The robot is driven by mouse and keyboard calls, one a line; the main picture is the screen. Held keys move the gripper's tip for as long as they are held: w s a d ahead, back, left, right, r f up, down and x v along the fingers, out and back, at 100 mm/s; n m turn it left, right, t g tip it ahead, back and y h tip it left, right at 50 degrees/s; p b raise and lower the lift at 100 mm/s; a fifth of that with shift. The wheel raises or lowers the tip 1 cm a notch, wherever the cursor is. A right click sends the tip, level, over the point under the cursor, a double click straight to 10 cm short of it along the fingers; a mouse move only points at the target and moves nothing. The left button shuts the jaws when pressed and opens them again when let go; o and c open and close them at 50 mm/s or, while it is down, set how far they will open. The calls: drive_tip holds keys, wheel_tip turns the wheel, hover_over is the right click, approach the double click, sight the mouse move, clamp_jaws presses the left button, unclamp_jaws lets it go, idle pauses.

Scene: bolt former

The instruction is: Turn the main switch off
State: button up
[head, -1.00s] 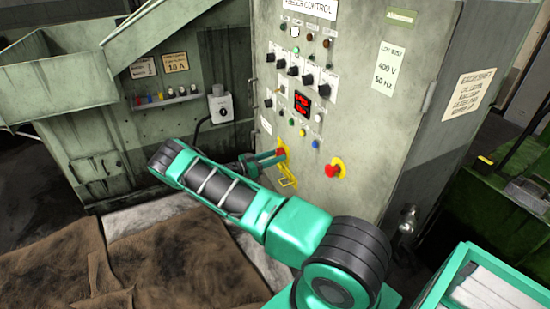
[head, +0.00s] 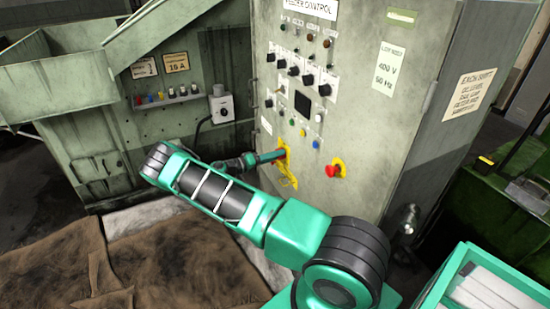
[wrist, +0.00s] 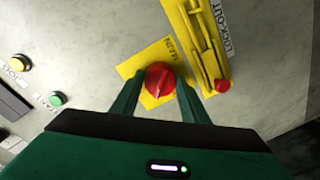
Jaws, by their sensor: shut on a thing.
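The main switch is a red rotary knob (wrist: 158,80) on a yellow plate (wrist: 150,103) lettered MAIN, seen in the wrist view. My gripper (wrist: 160,76) is shut on the knob, one finger on each side. The knob's grip bar shows between the fingers, tilted in the picture. In the head view my gripper (head: 278,155) reaches the lower left of the feeder control panel, and the fingers largely hide the knob. The panel's display (head: 302,101) is dark.
A yellow lock-out bracket (wrist: 197,40) with a red knob end (wrist: 222,86) sits close to the switch. A red mushroom button (head: 332,171) is to its right in the head view. Green (wrist: 57,99) and yellow (wrist: 19,63) buttons are left in the wrist view.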

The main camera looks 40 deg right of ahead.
drive_tip(key=shift+w+n+g+y, duration=0.15)
drive_tip(key=shift+n, duration=2)
drive_tip(key=shift+w+n+g+y, duration=0.15)
drive_tip(key=shift+n, duration=2)
drive_tip(key=shift+f, duration=0.1)
drive_tip(key=o, duration=1.1)
drive_tip(key=shift+c, duration=0.2)
drive_tip(key=shift+s, duration=0.1)
drive_tip(key=shift+a, duration=0.1)
drive_tip(key=f+v, duration=0.1)
drive_tip(key=v, duration=0.9)
drive_tip(key=shift+w+a+r, duration=0.2)
drive_tip(key=shift+a+r, duration=0.15)
drive_tip(key=shift+r, duration=0.05)
drive_tip(key=shift+s+r, duration=0.1)
